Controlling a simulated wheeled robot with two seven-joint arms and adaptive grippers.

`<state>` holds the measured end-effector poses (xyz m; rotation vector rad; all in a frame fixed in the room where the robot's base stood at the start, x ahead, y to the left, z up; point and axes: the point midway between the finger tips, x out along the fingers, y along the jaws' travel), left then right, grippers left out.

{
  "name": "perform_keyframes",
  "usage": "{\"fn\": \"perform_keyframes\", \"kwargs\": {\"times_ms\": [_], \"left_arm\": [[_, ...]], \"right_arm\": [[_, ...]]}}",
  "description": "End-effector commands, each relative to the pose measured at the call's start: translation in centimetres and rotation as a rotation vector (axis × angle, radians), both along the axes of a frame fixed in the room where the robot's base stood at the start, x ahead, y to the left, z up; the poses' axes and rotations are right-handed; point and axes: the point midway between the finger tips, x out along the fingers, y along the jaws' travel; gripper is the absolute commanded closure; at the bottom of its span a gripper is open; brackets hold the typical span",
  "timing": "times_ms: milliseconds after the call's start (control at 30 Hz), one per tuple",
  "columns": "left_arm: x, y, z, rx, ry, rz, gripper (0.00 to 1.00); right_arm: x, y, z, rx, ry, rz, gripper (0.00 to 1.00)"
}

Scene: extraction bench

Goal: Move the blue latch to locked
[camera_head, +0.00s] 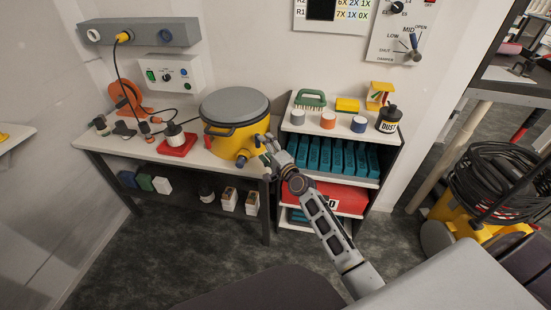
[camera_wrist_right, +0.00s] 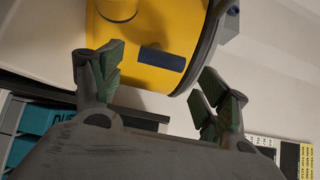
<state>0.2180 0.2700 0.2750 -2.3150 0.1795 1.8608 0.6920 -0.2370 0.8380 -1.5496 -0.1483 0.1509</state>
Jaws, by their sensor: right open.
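A yellow drum-shaped vessel (camera_head: 224,144) with a grey lid (camera_head: 235,105) stands at the right end of the bench. In the right wrist view, the blue latch (camera_wrist_right: 162,59) is a short dark blue bar on the drum's yellow wall (camera_wrist_right: 160,25). My right gripper (camera_head: 267,152) is at the drum's right front side. In its wrist view, the right gripper (camera_wrist_right: 157,78) is open, with green-padded fingers spread to either side of the latch's line and nothing between them. The fingers look apart from the latch. My left gripper is out of view.
A shelf unit (camera_head: 348,182) with blue boxes stands right of the bench, with a brush, jars and a black dust bottle (camera_head: 389,119) on top. A red tray (camera_head: 177,148) lies on the bench left of the drum. The floor in front is clear.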

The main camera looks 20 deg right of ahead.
Motion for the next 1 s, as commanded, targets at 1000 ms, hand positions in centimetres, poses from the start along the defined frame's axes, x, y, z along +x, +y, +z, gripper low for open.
{"fn": "perform_keyframes", "kwargs": {"times_ms": [1000], "left_arm": [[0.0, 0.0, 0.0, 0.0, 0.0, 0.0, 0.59]], "right_arm": [[-6.4, -1.3, 0.0, -0.001, -0.001, -0.001, 0.25]]}}
